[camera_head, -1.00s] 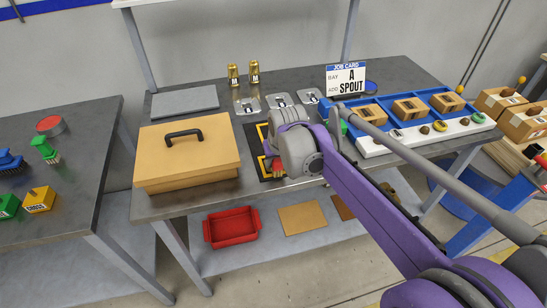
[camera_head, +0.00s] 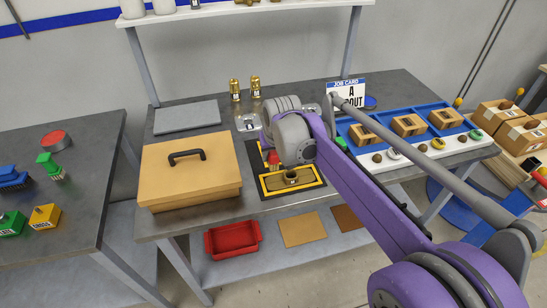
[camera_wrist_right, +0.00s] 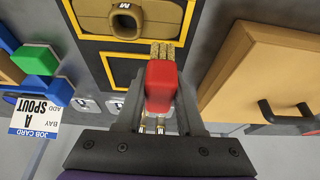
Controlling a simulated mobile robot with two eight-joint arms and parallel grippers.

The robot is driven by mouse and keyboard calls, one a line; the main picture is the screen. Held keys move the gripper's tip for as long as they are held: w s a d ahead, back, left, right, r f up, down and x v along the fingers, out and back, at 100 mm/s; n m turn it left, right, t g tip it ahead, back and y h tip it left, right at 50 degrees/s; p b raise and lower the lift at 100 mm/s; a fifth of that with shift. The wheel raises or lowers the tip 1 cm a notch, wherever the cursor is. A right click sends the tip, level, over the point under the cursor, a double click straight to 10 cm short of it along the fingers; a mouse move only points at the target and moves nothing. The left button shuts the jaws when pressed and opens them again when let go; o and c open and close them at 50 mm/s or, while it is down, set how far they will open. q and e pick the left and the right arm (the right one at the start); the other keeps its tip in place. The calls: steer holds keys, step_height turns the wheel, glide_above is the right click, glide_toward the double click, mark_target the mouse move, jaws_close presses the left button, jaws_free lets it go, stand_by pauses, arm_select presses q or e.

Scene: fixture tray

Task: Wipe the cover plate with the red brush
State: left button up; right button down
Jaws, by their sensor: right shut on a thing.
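My right gripper (camera_wrist_right: 162,88) is shut on the red brush (camera_wrist_right: 161,84), with its tan bristles pointing away from the wrist. In the head view only a bit of the red brush (camera_head: 273,158) shows beside my wrist, which hides most of the gripper. A brass-coloured part with a round port, which looks like the cover plate (camera_head: 290,179), lies in the front yellow-edged bay of the black fixture. It also shows at the top of the right wrist view (camera_wrist_right: 150,28), just beyond the bristles; contact is not clear. My left gripper is not in view.
A tan box with a black handle (camera_head: 190,175) stands left of the fixture. A blue tray of parts (camera_head: 398,116) is at right. Two gold canisters (camera_head: 245,88), silver plates and the job card (camera_head: 349,92) are behind. Other brushes (camera_head: 45,217) lie on the left table.

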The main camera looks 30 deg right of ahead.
steer(key=shift+r+p, duration=0.55)
steer(key=shift+r, duration=0.55)
